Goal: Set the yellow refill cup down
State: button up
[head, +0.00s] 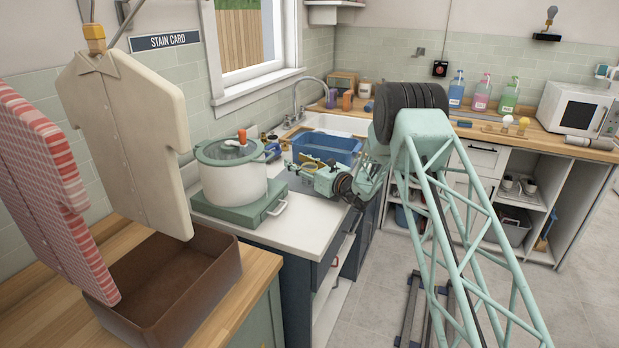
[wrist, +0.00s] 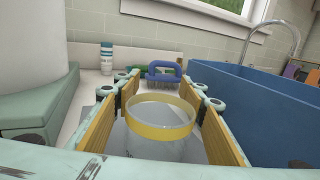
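The yellow refill cup (wrist: 160,134) is a clear cup with a broad yellow rim band. It sits upright between the two yellow-padded fingers of my gripper (wrist: 161,108) in the wrist view. The pads appear to press on both sides of its rim, so my gripper looks shut on it. In the head view my gripper (head: 312,176) is low over the white counter (head: 303,215), between the pot and the blue basin, and the cup is hard to make out there. The cup's base is hidden, so I cannot tell whether it touches the counter.
A white pot (head: 233,175) on a green burner (head: 240,209) stands left of my gripper. A blue basin (wrist: 253,112) is close on the right. A blue brush (wrist: 165,70) and a small white bottle (wrist: 106,58) stand beyond the fingertips.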

jog(key=shift+c, duration=0.7)
jog(key=c, duration=0.7)
jog(key=shift+c, duration=0.2)
jog(key=shift+r, duration=0.15)
jog(key=shift+r, duration=0.6)
jog(key=shift+s+d+r+p, duration=0.1)
jog(key=shift+d+r+p, duration=0.15)
jog(key=shift+r, duration=0.3)
jog(key=shift+s+d+r+p, duration=0.1)
jog(key=shift+d+r+p, duration=0.15)
jog(key=shift+r, duration=0.25)
jog(key=shift+c, duration=0.2)
jog(key=s+d, duration=0.2)
jog(key=d, duration=0.5)
jog(key=s+d+r+p, duration=0.1)
jog(key=s+d, duration=0.1)
jog(key=d, duration=0.5)
jog(key=shift+s+r+p, duration=0.2)
jog(key=shift+s+p, duration=0.1)
jog(key=shift+s, duration=0.1)
